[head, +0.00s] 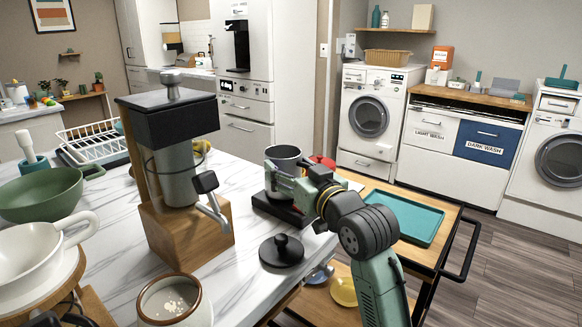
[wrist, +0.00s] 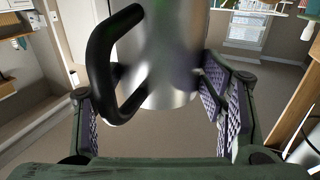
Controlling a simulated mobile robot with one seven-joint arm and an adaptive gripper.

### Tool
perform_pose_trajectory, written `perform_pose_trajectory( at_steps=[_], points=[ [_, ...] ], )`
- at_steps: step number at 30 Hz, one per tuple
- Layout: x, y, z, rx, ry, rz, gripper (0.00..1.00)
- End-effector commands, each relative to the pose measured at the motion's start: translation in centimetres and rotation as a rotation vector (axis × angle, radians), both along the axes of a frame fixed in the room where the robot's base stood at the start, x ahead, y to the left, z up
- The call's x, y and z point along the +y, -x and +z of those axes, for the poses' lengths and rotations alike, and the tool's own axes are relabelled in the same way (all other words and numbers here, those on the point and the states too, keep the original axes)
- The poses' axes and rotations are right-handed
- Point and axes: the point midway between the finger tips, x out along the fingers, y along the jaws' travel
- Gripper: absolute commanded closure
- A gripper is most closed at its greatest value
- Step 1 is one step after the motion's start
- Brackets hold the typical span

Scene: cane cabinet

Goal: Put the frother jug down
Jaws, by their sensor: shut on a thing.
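The frother jug (wrist: 165,65) is a shiny steel cylinder with a black loop handle (wrist: 105,70) in the wrist view. My gripper (wrist: 160,110) is shut on it, with a padded finger on each side. In the head view my gripper (head: 285,183) is at the right part of the marble counter. A grey, open-topped vessel (head: 283,153) shows behind it there and appears to be the jug. A flat black base (head: 278,209) lies under the gripper. My gripper hides the jug's lower part in the head view, so I cannot tell whether it touches anything below.
A black knobbed lid (head: 282,252) lies in front on the marble counter (head: 215,262). A wood-and-metal machine with a crank (head: 178,190) stands to the left. A cream jar (head: 172,302) is at the front. A wooden trolley with a teal tray (head: 405,218) stands to the right.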

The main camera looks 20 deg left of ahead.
Motion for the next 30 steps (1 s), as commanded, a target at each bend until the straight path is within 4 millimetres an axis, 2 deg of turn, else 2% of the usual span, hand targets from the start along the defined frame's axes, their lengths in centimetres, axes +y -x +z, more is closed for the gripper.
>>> perform_pose_trajectory(
  at_steps=[12, 13, 22, 30],
  points=[
    [0.0, 0.09, -0.57, -0.004, -0.002, 0.001, 0.8],
    [0.01, 0.07, -0.64, -0.003, 0.0, 0.001, 0.35],
    [0.0, 0.07, -0.52, -0.001, 0.0, 0.001, 0.16],
    [0.0, 0.07, -0.48, -0.002, -0.001, 0.001, 0.16]
  ],
)
